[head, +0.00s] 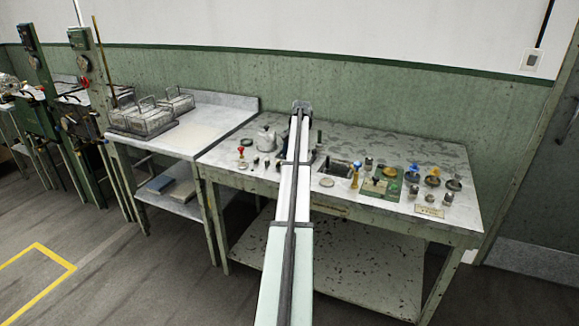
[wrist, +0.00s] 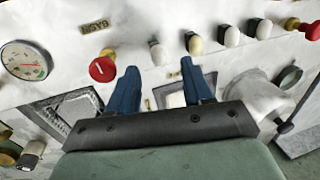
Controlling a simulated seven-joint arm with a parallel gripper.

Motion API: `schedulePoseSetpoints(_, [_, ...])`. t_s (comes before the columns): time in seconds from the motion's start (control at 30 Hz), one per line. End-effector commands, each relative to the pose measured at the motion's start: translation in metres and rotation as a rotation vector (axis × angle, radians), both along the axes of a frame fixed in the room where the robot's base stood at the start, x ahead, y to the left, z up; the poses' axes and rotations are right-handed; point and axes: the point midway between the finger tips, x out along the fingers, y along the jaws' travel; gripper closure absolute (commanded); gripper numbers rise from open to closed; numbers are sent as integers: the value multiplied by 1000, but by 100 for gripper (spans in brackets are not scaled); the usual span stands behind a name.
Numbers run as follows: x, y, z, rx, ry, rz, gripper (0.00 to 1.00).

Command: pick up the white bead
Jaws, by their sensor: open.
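In the wrist view my gripper (wrist: 160,68) is open, with its two blue fingers apart and nothing visibly held between them. Just beyond the fingertips runs a row of small pale rounded pieces with black ends. One pale piece (wrist: 157,54) is ahead of the gap, and a cream one (wrist: 196,45) is just beyond the right fingertip. I cannot tell which of these is the white bead. In the head view my arm covers the middle of the bench and hides the gripper's fingertips; small pieces of the row (head: 266,163) show left of it.
A round gauge (wrist: 26,61) and a red knob (wrist: 102,69) are on the left in the wrist view. A white pot (wrist: 258,95) stands close to the right finger. Basin openings, knobs and small cups crowd the bench (head: 440,150) around my arm.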

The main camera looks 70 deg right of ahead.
Motion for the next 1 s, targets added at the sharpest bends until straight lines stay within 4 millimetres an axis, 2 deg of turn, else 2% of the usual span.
schedulePoseSetpoints(0.23, [4,1,-32,1,0,0,49])
schedulePoseSetpoints(0.53, [5,1,-37,-1,0,0,49])
schedulePoseSetpoints(1.0, [5,1,-37,0,0,0,94])
